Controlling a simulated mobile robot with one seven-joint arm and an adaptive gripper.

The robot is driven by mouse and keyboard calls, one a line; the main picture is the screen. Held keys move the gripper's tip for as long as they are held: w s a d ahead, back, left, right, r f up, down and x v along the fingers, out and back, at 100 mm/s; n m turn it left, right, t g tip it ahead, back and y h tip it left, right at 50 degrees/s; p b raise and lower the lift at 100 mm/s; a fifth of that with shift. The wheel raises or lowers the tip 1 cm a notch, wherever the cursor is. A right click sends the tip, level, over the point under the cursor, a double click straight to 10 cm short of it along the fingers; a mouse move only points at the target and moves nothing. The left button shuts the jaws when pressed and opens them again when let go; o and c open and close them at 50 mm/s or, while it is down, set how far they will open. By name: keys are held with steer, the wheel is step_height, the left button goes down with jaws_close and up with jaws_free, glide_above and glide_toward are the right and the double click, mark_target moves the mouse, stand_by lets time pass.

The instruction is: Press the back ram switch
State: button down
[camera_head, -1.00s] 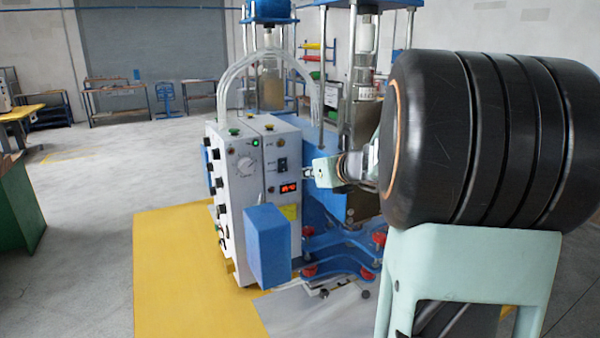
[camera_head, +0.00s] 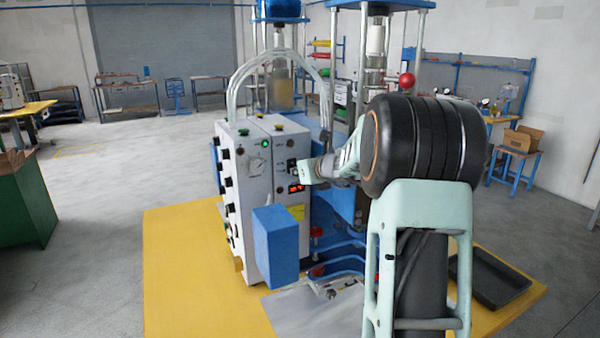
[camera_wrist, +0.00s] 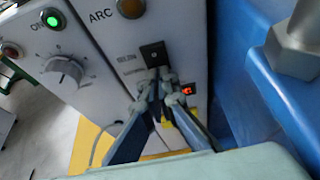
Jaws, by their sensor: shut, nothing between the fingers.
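A black rocker switch (camera_wrist: 154,53) sits on the white control panel; I take it as the ram switch, but its label is too blurred to read. In the head view the switch (camera_head: 291,165) shows small, partly hidden by my gripper (camera_head: 299,173). In the wrist view my gripper (camera_wrist: 157,78) is shut and empty, its fingertips at the lower edge of the switch. I cannot tell whether they touch it.
A red digital display (camera_wrist: 188,89) lies just right of my fingers. A dial (camera_wrist: 63,70) and a lit green button (camera_wrist: 53,19) are on the left. A blue box (camera_head: 276,246) juts out below the panel. A black tray (camera_head: 488,278) lies on the yellow platform (camera_head: 190,290).

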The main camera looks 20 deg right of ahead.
stand_by(0.3)
steer(key=f+b, duration=0.1)
steer(key=b, duration=0.3)
steer(key=shift+w+t+b, duration=0.25)
steer(key=shift+t+b, duration=0.05)
steer(key=shift+t, duration=0.1)
steer(key=shift+w+r+p, duration=0.1)
steer(key=shift+r+p, duration=0.65)
steer(key=shift+r, duration=0.55)
steer(key=shift+f, duration=0.1)
